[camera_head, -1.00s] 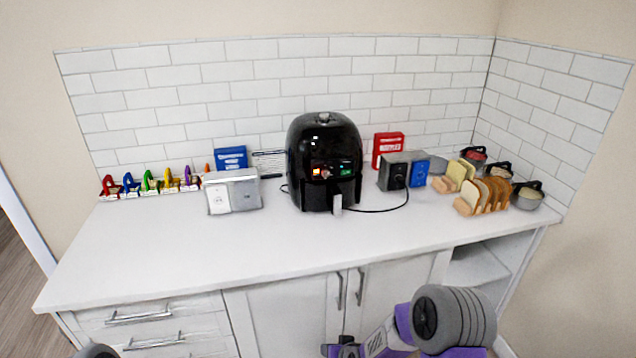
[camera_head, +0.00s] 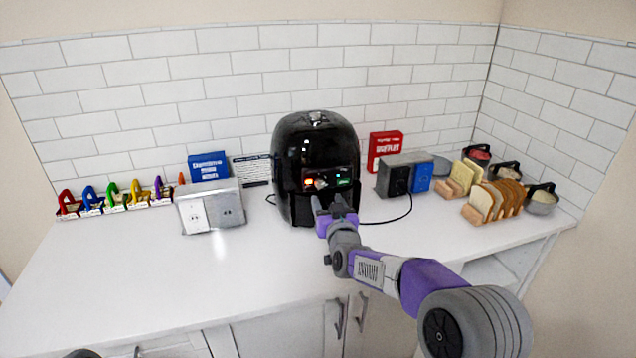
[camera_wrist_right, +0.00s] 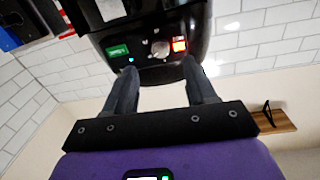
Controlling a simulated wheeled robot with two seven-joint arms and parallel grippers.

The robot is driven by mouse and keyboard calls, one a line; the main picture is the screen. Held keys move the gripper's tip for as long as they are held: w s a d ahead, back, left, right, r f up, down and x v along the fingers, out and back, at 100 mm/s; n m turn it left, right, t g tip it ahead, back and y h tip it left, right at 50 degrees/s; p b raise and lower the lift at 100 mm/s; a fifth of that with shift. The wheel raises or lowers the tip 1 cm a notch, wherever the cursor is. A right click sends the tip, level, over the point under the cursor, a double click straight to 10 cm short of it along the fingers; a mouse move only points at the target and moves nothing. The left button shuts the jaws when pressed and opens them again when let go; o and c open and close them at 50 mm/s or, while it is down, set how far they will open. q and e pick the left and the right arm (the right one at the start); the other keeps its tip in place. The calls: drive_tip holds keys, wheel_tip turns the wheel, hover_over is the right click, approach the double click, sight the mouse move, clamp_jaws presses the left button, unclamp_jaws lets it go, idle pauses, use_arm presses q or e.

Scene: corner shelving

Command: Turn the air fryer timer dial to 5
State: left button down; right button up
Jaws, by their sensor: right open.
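The black air fryer (camera_head: 290,165) stands on the white counter against the tiled wall. Its front panel carries a small grey dial (camera_head: 320,183) between a lit orange-red display and a lit green display. My right gripper (camera_head: 328,201) is in front of the panel, just below the dial. In the right wrist view, which is upside down, the dial (camera_wrist_right: 160,48) lies beyond and between the two spread fingertips (camera_wrist_right: 159,67). The gripper is open and empty, and I see no contact with the dial. The dial's marks are too small to read. My left gripper is not in view.
A grey outlet box (camera_head: 212,207) stands left of the fryer. A dark box (camera_head: 395,178), a blue box (camera_head: 420,176) and a red box (camera_head: 385,150) are to its right, near bread racks (camera_head: 478,205). A black cable (camera_head: 395,218) lies beside the fryer. The front counter is clear.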

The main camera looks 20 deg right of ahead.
sight(321, 185)
drive_tip(key=shift+w+d, duration=0.1)
drive_tip(key=shift+w, duration=3.15)
drive_tip(key=shift+r, duration=0.1)
drive_tip(key=shift+c, duration=0.2)
clamp_jaws()
drive_tip(key=shift+n, duration=0.3)
drive_tip(key=n+b, duration=0.2)
drive_tip(key=n, duration=0.3)
drive_tip(key=n+b, duration=0.1)
drive_tip(key=n, duration=0.2)
drive_tip(key=n+b, duration=0.2)
drive_tip(key=n, duration=0.1)
drive_tip(key=shift+d+n+t+y, duration=0.1)
drive_tip(key=shift+n+t+y, duration=0.2)
